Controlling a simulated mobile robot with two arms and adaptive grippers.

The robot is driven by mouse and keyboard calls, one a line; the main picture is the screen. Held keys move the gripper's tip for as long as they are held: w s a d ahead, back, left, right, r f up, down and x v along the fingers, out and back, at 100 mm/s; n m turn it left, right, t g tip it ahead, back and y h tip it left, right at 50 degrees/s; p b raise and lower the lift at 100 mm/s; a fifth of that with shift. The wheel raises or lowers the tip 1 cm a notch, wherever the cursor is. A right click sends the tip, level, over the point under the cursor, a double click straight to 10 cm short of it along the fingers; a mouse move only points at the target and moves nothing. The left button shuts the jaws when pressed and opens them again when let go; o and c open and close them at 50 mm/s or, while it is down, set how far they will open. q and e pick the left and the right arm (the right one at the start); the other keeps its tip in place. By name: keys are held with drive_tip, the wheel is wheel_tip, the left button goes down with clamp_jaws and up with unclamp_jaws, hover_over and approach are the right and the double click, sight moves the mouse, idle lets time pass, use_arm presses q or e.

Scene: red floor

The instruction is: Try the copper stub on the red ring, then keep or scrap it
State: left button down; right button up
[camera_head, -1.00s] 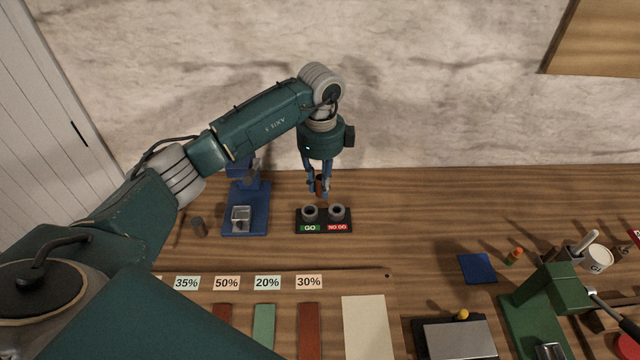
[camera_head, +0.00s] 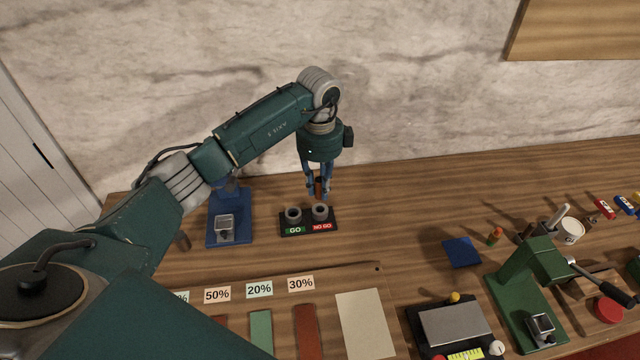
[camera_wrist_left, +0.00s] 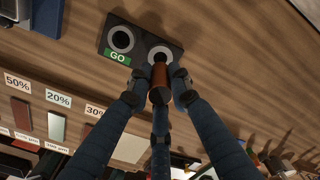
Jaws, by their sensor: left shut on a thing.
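My left gripper (camera_head: 318,194) is shut on the copper stub (camera_head: 319,187) and holds it upright, near the red-labelled ring (camera_head: 320,212). In the left wrist view the stub (camera_wrist_left: 160,84) is between the fingers (camera_wrist_left: 158,88) and overlaps the near edge of that ring (camera_wrist_left: 160,53). The ring's hole looks empty; the exact height gap cannot be told. The green-labelled GO ring (camera_head: 293,214) stands to its left on the same black plate (camera_head: 308,230), also empty. My right gripper is not in view.
A blue device (camera_head: 229,228) stands left of the plate. A blue square pad (camera_head: 461,252), a green press (camera_head: 530,290) and a grey-topped box (camera_head: 455,328) are to the right. Percent cards and coloured strips lie in front. The wood between plate and blue pad is clear.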

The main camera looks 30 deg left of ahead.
sight(320, 197)
use_arm(q)
drive_tip(key=shift+f+b, duration=0.4)
drive_tip(key=shift+f, duration=0.8)
drive_tip(key=shift+f+b, duration=0.55)
drive_tip(key=shift+f, duration=0.4)
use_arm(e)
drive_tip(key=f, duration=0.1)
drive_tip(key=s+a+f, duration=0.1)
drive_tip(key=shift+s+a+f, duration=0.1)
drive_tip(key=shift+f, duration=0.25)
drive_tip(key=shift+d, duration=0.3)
use_arm(q)
drive_tip(key=shift+r, duration=0.1)
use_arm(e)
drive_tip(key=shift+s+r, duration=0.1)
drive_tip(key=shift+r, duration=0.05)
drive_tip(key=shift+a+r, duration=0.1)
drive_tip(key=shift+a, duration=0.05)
